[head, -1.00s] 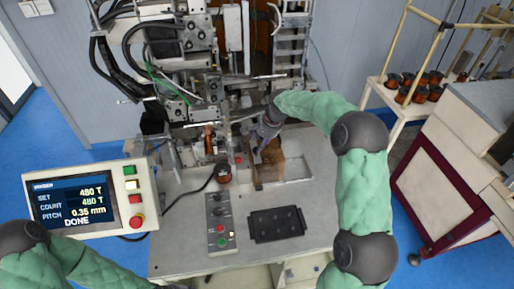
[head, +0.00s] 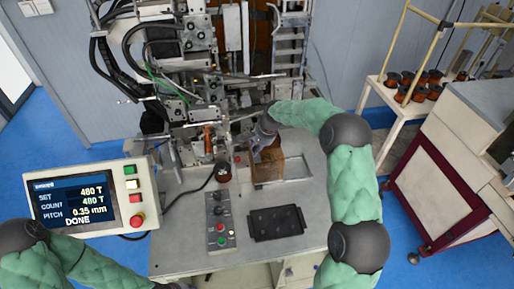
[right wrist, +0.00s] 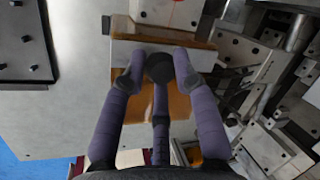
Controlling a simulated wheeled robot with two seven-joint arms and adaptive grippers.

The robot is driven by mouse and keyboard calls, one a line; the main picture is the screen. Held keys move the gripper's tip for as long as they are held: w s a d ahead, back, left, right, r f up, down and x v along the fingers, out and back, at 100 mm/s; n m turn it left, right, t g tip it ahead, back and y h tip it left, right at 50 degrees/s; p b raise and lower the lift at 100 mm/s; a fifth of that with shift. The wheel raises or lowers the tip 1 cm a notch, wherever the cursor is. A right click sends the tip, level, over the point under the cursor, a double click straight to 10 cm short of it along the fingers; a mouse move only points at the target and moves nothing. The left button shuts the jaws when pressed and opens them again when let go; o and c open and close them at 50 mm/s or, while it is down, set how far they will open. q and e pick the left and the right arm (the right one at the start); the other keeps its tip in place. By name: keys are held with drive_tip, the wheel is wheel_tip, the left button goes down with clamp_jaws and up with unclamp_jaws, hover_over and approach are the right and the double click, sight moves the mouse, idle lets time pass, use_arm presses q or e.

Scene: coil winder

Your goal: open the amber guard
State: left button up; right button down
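The amber guard (head: 267,170) is a brown, see-through panel on the right part of the machine's grey table, by a pale rectangular frame. My right gripper (head: 264,146) is at the guard's upper edge. In the right wrist view, the right gripper's fingers (right wrist: 160,68) bend inward, with their tips apart at a pale bar along the amber guard (right wrist: 178,104). The fingers cover part of the guard, and I cannot tell whether they grip it. My left arm shows at the lower left, but its gripper is out of view.
The winding machine (head: 200,90) stands close behind and left of my right gripper. A black tray (head: 276,222) and a button box (head: 220,222) are on the table in front. A display panel (head: 90,197) reads DONE. A spool rack (head: 405,90) stands right.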

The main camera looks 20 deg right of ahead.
drive_tip(key=b, duration=0.2)
approach(278, 150)
drive_tip(key=x, duration=0.5)
drive_tip(key=shift+p, duration=0.3)
drive_tip(key=c, duration=1)
unclamp_jaws()
drive_tip(key=shift+o, duration=0.2)
drive_tip(key=shift+r, duration=0.1)
drive_tip(key=v, duration=1.2)
drive_tip(key=shift+d, duration=0.1)
